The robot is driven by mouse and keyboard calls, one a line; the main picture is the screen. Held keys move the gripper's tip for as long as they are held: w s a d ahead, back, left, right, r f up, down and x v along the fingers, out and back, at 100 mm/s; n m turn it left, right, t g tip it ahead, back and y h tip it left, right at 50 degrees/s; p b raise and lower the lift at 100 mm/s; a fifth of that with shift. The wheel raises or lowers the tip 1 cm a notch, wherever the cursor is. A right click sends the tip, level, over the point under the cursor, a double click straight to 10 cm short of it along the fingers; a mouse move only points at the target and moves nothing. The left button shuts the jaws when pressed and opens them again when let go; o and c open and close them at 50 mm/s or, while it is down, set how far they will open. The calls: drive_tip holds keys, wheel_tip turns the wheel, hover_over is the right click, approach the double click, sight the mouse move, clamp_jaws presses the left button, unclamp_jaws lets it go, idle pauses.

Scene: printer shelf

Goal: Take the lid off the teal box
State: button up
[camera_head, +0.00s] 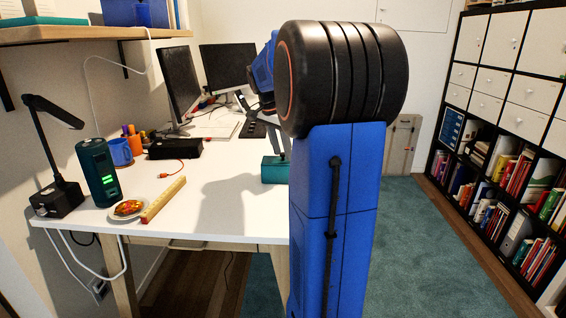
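The teal box (274,171) stands on the white desk near its front edge, partly hidden on its right by my blue arm. Its top looks closed, but the lid's edge and any handle are too small to make out. My gripper (281,153) points down just above the top of the box, partly hidden behind my arm. I cannot tell whether its fingers are open or shut, or whether they touch the lid.
Left on the desk (218,190) are a dark teal cylinder (97,172), a plate of food (128,209), a yellow ruler (164,198), a blue mug (120,152), a black box (175,148) and a lamp (57,165). Monitors (180,85) stand behind. The desk left of the teal box is clear.

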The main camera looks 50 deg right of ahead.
clamp_jaws()
drive_tip(key=shift+r, duration=0.15)
